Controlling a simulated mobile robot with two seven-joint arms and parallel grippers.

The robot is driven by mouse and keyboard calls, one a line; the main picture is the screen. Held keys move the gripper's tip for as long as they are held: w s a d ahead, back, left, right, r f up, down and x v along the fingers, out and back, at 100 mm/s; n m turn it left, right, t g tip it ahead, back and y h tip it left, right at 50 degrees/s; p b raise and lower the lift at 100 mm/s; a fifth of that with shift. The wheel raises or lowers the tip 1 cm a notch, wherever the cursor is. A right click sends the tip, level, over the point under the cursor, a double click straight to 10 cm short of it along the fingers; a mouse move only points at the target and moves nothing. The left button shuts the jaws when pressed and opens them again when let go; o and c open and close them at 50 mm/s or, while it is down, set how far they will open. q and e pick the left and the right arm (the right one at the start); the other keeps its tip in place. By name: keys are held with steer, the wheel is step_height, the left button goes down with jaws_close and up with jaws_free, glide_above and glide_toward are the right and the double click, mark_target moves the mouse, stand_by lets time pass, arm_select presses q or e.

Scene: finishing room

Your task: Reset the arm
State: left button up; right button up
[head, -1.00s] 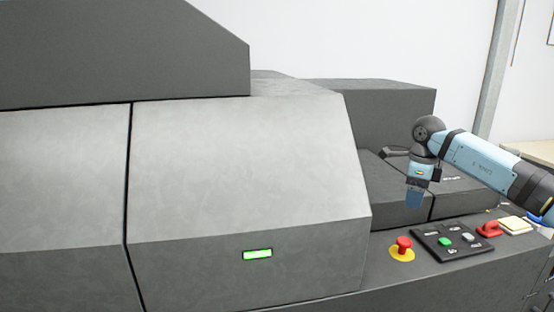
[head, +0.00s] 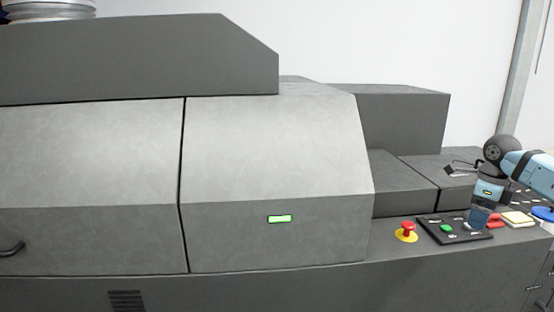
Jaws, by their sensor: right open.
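My right arm comes in from the right edge in the head view. Its gripper (head: 478,217) points down over the right part of the control panel (head: 455,236). Its jaws are open, and I see nothing held between them. From this angle I cannot tell how high above the panel the fingertips are. The gripper hides part of the panel. A green button (head: 446,229) shows on the panel left of the gripper. My left gripper is not in view.
A large grey machine (head: 275,160) fills the left and middle. A red emergency button on a yellow base (head: 406,236) stands left of the panel. A red object (head: 495,220), pale pads (head: 518,218) and a blue round object (head: 543,213) lie to the right.

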steer(key=s+a+f+m+t+y, duration=0.2)
steer(key=s+a+f+m+y, duration=0.3)
steer(key=a+f, duration=0.5)
steer(key=s+a+f+m+t+y, duration=0.2)
steer(key=s+a+f+y, duration=0.3)
steer(key=a+f+y, duration=0.35)
steer(key=s+d+f+m+t+h, duration=0.2)
steer(key=s+d+f+m+h, duration=0.15)
steer(key=s+f+m, duration=0.4)
steer(key=s+d+f+m+t+h, duration=0.1)
steer(key=s+d+f+m+h, duration=0.3)
steer(key=s+m, duration=0.55)
steer(key=s+d+f+m+t+h, duration=0.2)
steer(key=s+d+f+m+h, duration=0.15)
steer(key=s+f+m, duration=0.5)
steer(key=a+f+m+t, duration=0.15)
steer(key=a+m, duration=0.75)
steer(key=a, duration=1.5)
step_height(320, 180, up, 8)
steer(key=p, duration=0.7)
steer(key=shift+w, duration=0.1)
